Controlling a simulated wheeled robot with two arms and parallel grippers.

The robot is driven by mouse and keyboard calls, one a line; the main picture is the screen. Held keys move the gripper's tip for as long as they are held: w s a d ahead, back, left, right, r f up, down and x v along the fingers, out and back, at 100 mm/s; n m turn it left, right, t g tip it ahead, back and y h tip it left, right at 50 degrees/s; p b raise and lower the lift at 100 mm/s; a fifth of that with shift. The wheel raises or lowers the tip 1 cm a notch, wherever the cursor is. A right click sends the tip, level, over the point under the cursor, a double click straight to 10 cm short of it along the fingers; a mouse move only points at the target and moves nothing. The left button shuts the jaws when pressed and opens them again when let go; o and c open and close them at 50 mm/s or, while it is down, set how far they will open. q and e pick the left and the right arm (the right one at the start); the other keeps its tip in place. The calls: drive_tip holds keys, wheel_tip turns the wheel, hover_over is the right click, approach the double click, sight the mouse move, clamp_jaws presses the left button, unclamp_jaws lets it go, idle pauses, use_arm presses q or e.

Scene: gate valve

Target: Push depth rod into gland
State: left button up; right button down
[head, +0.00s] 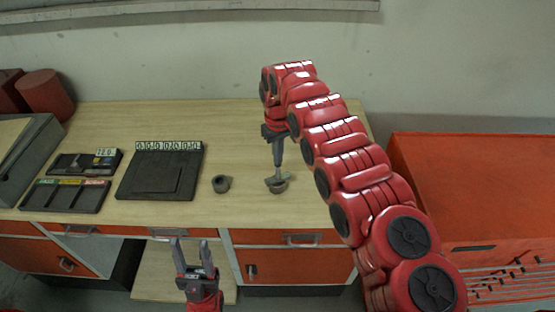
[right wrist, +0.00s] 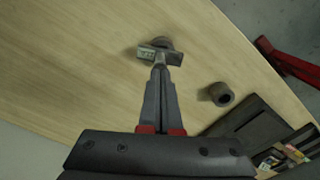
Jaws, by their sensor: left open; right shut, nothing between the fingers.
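My right gripper (head: 277,170) points down over the table, shut with nothing between its fingers. Its tips are at a small grey metal piece with a flat bar-like top (head: 278,185), which looks like the gland. In the right wrist view the shut fingertips (right wrist: 159,68) reach the flat grey bar (right wrist: 148,52), with a round dark part behind it. I cannot tell contact for sure. No separate depth rod can be made out; it may be hidden at the fingertips. My left gripper (head: 191,242) is open and empty in front of the table's front edge.
A dark hollow ring (head: 221,184) stands left of the grey piece; it also shows in the right wrist view (right wrist: 221,94). A black tray (head: 128,186) and smaller labelled trays (head: 62,196) lie further left. A red cabinet (head: 455,190) stands right. The table (head: 240,125) is clear behind the ring.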

idle(0.5)
drive_tip(key=shift+r, duration=1.85)
drive_tip(key=shift+r+p, duration=0.6)
drive_tip(key=shift+r, duration=0.55)
